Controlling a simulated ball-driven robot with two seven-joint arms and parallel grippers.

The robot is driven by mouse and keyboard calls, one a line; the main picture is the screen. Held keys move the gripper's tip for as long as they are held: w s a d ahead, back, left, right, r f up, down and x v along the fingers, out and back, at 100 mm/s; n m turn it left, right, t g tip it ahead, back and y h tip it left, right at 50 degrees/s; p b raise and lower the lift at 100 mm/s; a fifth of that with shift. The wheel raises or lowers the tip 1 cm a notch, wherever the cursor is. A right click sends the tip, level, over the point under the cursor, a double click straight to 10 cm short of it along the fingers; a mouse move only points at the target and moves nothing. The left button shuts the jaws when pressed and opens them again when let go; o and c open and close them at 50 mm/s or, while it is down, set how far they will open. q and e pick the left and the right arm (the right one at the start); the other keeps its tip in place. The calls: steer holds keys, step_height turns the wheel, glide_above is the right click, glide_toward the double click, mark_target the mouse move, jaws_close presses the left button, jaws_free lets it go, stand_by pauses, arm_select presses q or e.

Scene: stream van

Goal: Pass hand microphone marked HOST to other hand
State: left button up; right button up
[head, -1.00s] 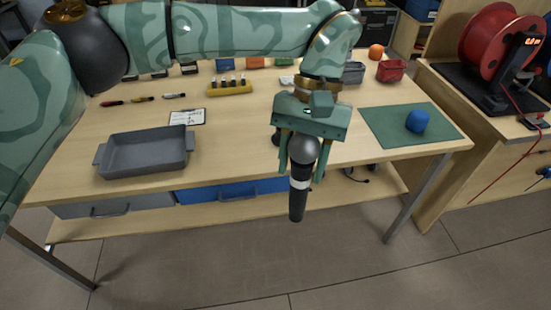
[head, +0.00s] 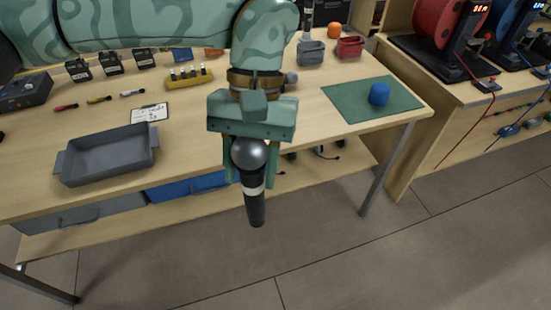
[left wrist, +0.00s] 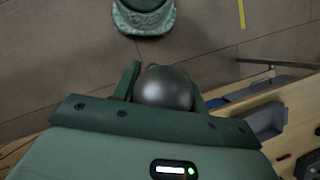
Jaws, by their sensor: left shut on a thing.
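The hand microphone (head: 254,200) has a grey ball head, a black body and a pale band below the head. No HOST lettering can be read. My left gripper (head: 247,170) is shut on it near the head and holds it in front of the table's front edge, with the handle pointing down. In the left wrist view the grey head (left wrist: 165,88) sits between the two fingers (left wrist: 166,85), and the handle is hidden. My right gripper is not in the head view.
The wooden table (head: 200,130) carries a grey tray (head: 108,157), a clipboard (head: 149,112), a yellow holder (head: 189,79) and a green mat (head: 350,105) with a blue ball (head: 379,94). Blue and grey drawers sit below. The floor in front is clear.

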arm_select(q)
steer(key=a+r+m, duration=0.2)
steer(key=a+r, duration=0.3)
steer(key=a, duration=0.2)
steer(key=w+d+n+h, duration=0.1)
steer(key=w+d+n, duration=0.3)
steer(key=w+d, duration=0.3)
steer(key=d, duration=0.3)
steer(key=shift+w+d+f, duration=0.15)
steer(key=shift+w, duration=0.05)
steer(key=s+a+f, duration=0.4)
steer(key=a+f, duration=0.3)
steer(key=a, duration=0.3)
steer(key=s+a+f, duration=0.5)
steer(key=a+f, duration=0.2)
steer(key=a, duration=0.3)
steer(key=shift+s+a, duration=0.2)
steer(key=shift+a, duration=0.1)
